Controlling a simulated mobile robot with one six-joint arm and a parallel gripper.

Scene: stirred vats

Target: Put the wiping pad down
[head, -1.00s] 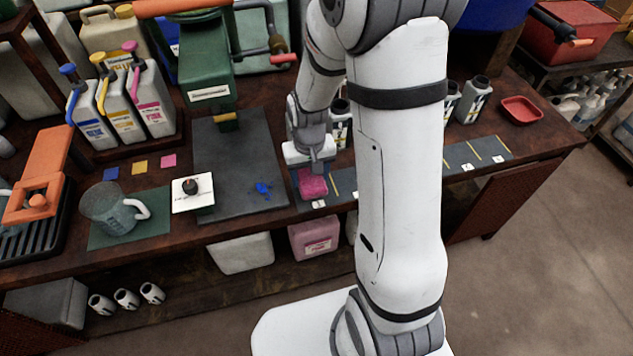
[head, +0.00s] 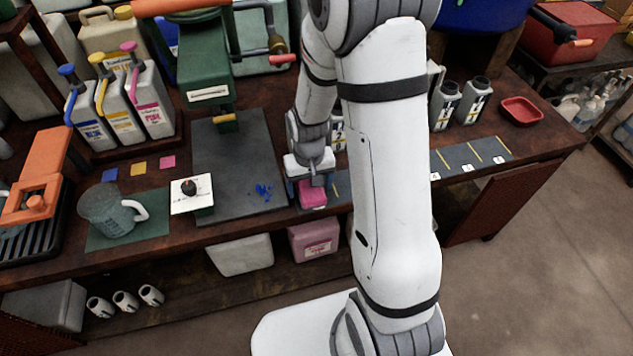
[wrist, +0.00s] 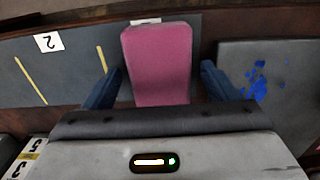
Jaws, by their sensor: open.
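The pink wiping pad (head: 312,194) lies at the bench's front edge, just right of the dark grey slab, at the left end of the numbered strip. It also shows in the wrist view (wrist: 157,62), between my two blue fingers. My gripper (head: 311,183) is right over the pad, pointing down. In the wrist view my gripper (wrist: 160,85) is open, with a gap between each finger and the pad. Whether the pad rests fully flat cannot be told.
A dark slab (head: 235,160) with a blue splatter (head: 263,191) lies left of the pad. The numbered strip (head: 470,157) with yellow lines runs right, partly behind my arm. White bottles (head: 444,105) stand behind it. A red tray (head: 521,111) is at the far right.

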